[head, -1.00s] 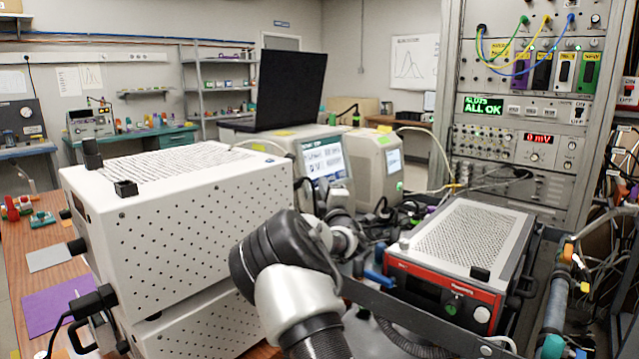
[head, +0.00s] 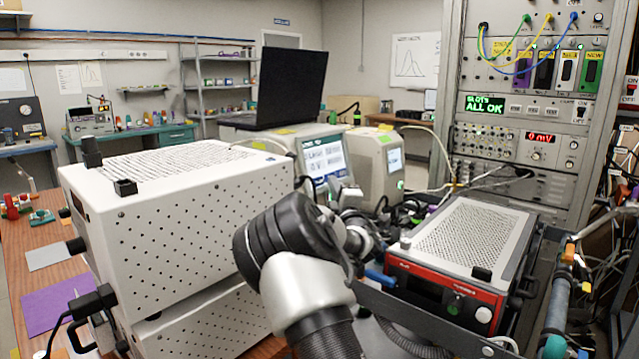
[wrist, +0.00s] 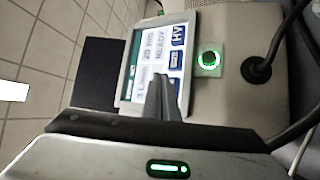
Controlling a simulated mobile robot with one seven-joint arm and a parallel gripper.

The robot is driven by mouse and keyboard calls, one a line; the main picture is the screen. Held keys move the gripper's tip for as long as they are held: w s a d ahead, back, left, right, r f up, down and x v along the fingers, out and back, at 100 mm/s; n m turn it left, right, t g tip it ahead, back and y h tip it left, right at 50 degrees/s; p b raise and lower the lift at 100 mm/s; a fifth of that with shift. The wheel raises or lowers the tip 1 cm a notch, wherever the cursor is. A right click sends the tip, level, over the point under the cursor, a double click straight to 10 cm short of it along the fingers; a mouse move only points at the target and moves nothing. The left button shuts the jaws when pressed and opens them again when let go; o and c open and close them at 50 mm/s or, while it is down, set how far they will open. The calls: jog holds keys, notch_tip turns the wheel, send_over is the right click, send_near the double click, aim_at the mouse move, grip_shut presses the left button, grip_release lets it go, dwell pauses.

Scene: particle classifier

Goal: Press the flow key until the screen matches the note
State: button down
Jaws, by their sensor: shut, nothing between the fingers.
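The instrument's lit screen (wrist: 152,55) fills the upper middle of the wrist view, turned on its side. It carries text that seems to read "3 L/min" and "20 nm", and blue keys marked "HV" at one end. My gripper (wrist: 166,82) is shut and empty, its fingertips over the screen's lower edge, hiding part of it. I cannot tell whether they touch it. In the head view the screen (head: 322,158) is on the beige instrument behind my arm, its text too small to read surely. My gripper (head: 335,190) is just in front of it. I cannot make out a legible note.
A green-ringed round button (wrist: 209,60) and a black cable plug (wrist: 257,69) are beside the screen. A laptop (head: 287,88) stands on the instrument. A white perforated box (head: 190,220) is on the left, a red-fronted unit (head: 450,265) on the right.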

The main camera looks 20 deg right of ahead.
jog(key=shift+s+d+r, duration=0.25)
jog(key=shift+s+d, duration=0.3)
jog(key=shift+s, duration=0.35)
jog(key=s+d+m+g+h, duration=0.4)
jog(key=s+d+m+g, duration=0.15)
jog(key=s+m, duration=0.6)
jog(key=s+a+f+m+g+y, duration=0.1)
jog(key=s+a+f+g+y, duration=0.15)
jog(key=s+a, duration=0.75)
jog(key=s+a+f+m+g+y, duration=0.15)
jog(key=s+a+g, duration=0.25)
jog(key=s, duration=1.1)
jog(key=s+a+f+m+g+y, duration=0.1)
jog(key=s+a+m+g, duration=0.15)
jog(key=s+a, duration=0.75)
jog(key=s+d+r+p, duration=0.1)
jog(key=s+r+p, duration=0.1)
jog(key=r+p, duration=1.1)
jog(key=s+d+r+p, duration=0.1)
jog(key=s+r+p, duration=0.1)
jog(key=r+p, duration=1.2)
jog(key=shift+d+n+g+p, duration=0.35)
jog(key=shift+d+n+p, duration=0.05)
jog(key=shift+n+p, duration=0.1)
